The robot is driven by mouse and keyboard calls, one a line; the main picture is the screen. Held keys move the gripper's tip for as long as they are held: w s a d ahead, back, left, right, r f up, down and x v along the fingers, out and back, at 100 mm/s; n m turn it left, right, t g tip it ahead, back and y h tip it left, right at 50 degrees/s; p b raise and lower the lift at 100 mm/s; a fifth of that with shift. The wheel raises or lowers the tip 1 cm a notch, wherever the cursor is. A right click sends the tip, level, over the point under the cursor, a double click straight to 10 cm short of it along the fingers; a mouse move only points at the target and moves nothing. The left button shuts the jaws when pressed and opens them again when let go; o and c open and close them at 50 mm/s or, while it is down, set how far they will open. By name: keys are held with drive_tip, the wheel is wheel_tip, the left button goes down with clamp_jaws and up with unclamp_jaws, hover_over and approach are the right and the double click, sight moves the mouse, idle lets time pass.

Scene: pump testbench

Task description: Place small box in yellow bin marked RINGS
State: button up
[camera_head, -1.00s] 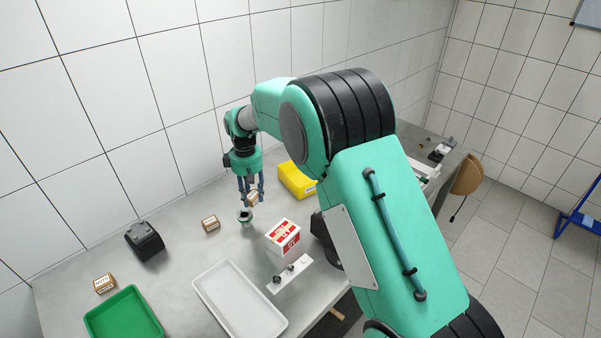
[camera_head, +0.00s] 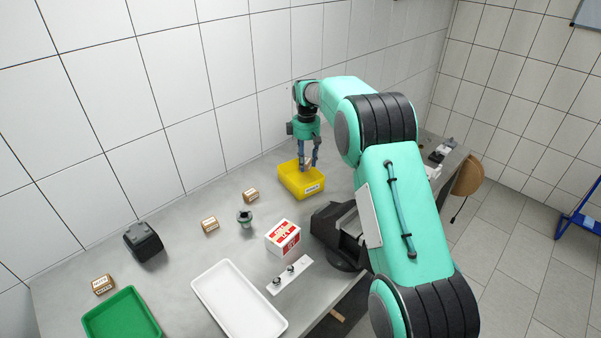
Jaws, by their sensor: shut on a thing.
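The yellow bin (camera_head: 291,184) stands on the bench near the wall, with a white label on its front too small to read surely. My gripper (camera_head: 308,163) points down over the open bin. It is shut on a small box (camera_head: 308,165), of which only a little pale brown shows between the fingers at the bin's opening. I cannot tell whether the box touches the bin's floor. Two other small brown boxes stand on the bench, one nearer the bin (camera_head: 251,196) and one further left (camera_head: 210,225).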

sight(305, 180)
drive_tip(key=shift+f+b, duration=0.55)
drive_tip(key=shift+f, duration=1.95)
drive_tip(key=shift+f+b, duration=0.55)
drive_tip(key=shift+f, duration=1.9)
drive_tip(key=shift+f, duration=0.15)
drive_tip(key=o, duration=1.1)
wheel_tip(305, 180, up, 12)
drive_tip(key=p, duration=0.2)
drive_tip(key=shift+p, duration=0.35)
